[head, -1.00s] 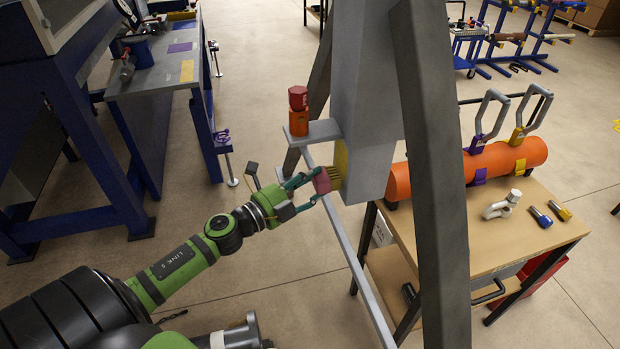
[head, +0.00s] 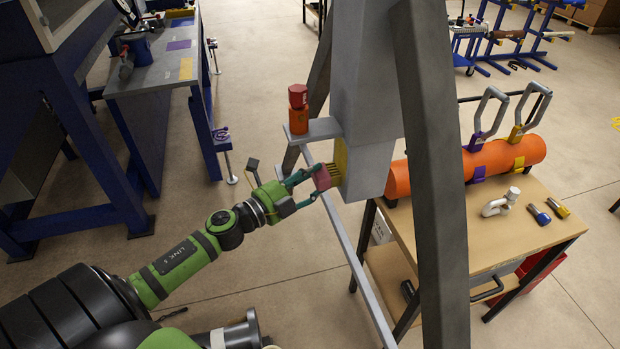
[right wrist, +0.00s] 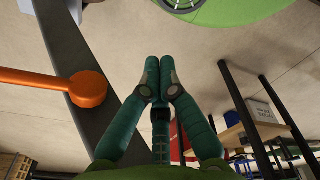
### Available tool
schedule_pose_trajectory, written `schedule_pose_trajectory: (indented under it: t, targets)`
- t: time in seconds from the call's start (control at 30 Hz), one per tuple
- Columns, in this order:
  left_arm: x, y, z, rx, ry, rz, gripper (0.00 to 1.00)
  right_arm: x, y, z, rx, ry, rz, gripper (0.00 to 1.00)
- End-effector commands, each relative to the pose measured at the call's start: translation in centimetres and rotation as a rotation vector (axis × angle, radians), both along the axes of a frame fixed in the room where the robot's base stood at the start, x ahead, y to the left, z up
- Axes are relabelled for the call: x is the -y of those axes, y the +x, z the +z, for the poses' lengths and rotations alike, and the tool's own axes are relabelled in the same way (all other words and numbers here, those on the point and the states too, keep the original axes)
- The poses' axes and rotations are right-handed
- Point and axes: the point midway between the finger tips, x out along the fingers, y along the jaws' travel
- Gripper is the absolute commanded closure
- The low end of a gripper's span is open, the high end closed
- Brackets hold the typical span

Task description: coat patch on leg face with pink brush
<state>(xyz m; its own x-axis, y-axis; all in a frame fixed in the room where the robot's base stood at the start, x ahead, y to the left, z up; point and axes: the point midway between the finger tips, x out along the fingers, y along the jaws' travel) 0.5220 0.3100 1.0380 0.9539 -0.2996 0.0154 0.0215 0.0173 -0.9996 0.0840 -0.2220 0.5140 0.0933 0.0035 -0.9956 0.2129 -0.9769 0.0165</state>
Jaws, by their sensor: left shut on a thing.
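My left gripper (head: 312,186) is shut on the pink brush (head: 322,178). The brush's bristles point right and reach the yellow patch (head: 341,158) on the side face of the grey leg (head: 366,100). They look to be touching it, though the exact contact is too small to tell. Part of the patch is behind the bristles. My right gripper (right wrist: 159,75) shows in the right wrist view with its fingers together and nothing visible between them.
A small grey shelf (head: 322,130) beside the leg holds an orange and red container (head: 298,110). A dark slanted strut (head: 432,150) stands in front. A wooden cart (head: 540,228) carries an orange pipe (head: 400,180). An orange rounded piece (right wrist: 88,89) is near my right gripper.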

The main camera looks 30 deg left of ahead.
Motion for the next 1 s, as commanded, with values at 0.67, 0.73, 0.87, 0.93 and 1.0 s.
schedule_pose_trajectory:
  t: [0.67,0.73,0.87,0.93,1.0]
  targets:
    - [0.3,-0.5,0.2,0.001,-0.003,0.001,0.92,0.0,0.0,0.6,0.0,0.0,0.0,1.0]
    - [0.3,-0.5,0.1,0.002,-0.001,0.002,0.92,0.0,0.0,0.5,0.0,0.0,0.0,1.0]
    - [-0.1,-0.1,0.1,0.003,0.001,0.001,0.92,0.0,0.0,0.3,0.0,0.0,0.0,1.0]
    - [-0.5,0.3,0.0,0.003,0.002,0.001,0.92,0.0,0.0,0.1,0.0,0.0,0.0,1.0]
    - [-0.9,0.7,0.0,0.004,0.003,0.001,0.92,0.0,0.0,0.0,0.0,0.0,0.0,1.0]
